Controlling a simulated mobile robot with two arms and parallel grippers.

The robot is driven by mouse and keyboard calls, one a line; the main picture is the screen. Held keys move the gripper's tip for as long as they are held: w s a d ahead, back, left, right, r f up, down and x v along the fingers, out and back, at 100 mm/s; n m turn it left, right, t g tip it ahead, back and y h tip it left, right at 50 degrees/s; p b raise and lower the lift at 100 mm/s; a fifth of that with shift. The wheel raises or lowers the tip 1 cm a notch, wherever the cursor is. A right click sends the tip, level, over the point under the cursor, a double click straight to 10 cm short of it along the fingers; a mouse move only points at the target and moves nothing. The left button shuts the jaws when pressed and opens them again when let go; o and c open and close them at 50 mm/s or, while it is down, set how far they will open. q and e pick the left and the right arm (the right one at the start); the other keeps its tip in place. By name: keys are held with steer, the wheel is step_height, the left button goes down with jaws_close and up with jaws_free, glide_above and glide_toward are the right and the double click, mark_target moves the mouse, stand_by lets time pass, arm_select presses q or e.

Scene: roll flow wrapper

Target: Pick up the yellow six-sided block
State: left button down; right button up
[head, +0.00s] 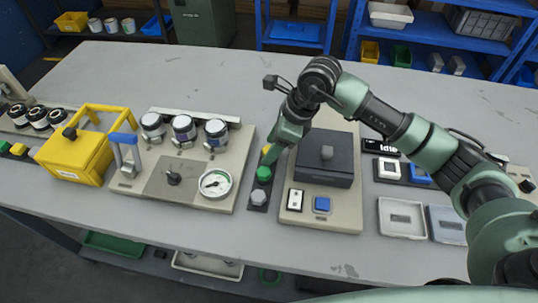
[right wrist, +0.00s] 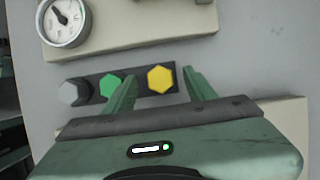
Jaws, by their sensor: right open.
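The yellow six-sided block (right wrist: 160,79) sits at one end of a dark strip (right wrist: 138,71), beside a green six-sided block (right wrist: 111,86) and a grey one (right wrist: 74,92). In the head view the yellow block (head: 266,150) is partly hidden by my right gripper (head: 272,155), which points down at the strip. In the right wrist view the open fingers of my right gripper (right wrist: 159,73) appear on either side of the yellow block, with gaps showing. I cannot tell whether the fingertips are down at its height. My left gripper is out of view.
A gauge panel (head: 150,188) stands left of the strip. A beige base (head: 338,218) with a dark box (head: 325,158) stands close on its right. Two shallow trays (head: 402,230) lie further right. The table front below the strip is clear.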

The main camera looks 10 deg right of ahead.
steer(key=shift+f, duration=0.1)
jaws_close()
